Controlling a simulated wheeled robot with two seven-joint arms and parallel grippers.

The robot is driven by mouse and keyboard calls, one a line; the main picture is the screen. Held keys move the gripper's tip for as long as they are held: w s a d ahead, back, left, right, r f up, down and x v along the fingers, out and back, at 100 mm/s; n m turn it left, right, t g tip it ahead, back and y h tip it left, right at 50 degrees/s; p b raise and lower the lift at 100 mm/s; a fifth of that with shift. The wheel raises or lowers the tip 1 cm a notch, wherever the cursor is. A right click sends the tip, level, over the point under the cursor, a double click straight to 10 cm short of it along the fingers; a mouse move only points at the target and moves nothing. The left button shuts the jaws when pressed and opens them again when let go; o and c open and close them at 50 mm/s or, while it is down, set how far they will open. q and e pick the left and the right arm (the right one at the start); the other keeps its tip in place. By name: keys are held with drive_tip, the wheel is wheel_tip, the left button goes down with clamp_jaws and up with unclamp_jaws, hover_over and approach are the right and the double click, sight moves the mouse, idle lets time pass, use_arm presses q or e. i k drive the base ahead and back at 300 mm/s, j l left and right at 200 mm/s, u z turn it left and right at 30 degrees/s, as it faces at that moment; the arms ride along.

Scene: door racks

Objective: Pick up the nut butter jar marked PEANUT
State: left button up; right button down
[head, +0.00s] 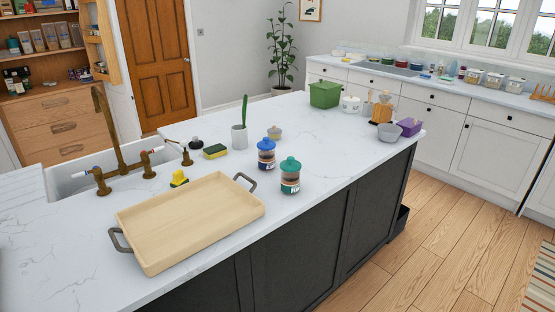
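Two jars with brown contents stand upright on the white island counter (345,140), near its front edge. One jar (266,155) has a blue lid and a blue label. The other jar (290,178) has a teal lid and a dark label with pale lettering; it stands nearer and a little to the right. The lettering is too small to read, so I cannot tell which is marked PEANUT. Neither of my grippers shows in the head view.
A wooden tray (133,219) with dark handles lies left of the jars. A sink (68,176) with a brass tap (106,130), sponges (215,151) and a cactus pot (239,139) are behind. A green box (325,94) and bowls stand farther right.

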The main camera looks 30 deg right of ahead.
sight(290, 182)
drive_tip(key=i+l+u, duration=0.1)
drive_tip(key=l, duration=0.4)
drive_tip(key=i+l+u, duration=0.1)
drive_tip(key=l, duration=0.4)
drive_tip(key=i+l+u, duration=0.1)
drive_tip(key=l, duration=0.4)
drive_tip(key=i+l+u, duration=0.1)
drive_tip(key=l, duration=0.4)
drive_tip(key=i+l, duration=0.1)
drive_tip(key=l, duration=0.45)
drive_tip(key=i+l, duration=0.1)
drive_tip(key=l, duration=0.4)
drive_tip(key=i+l, duration=0.15)
drive_tip(key=l, duration=0.4)
drive_tip(key=i+l, duration=0.1)
drive_tip(key=l, duration=0.4)
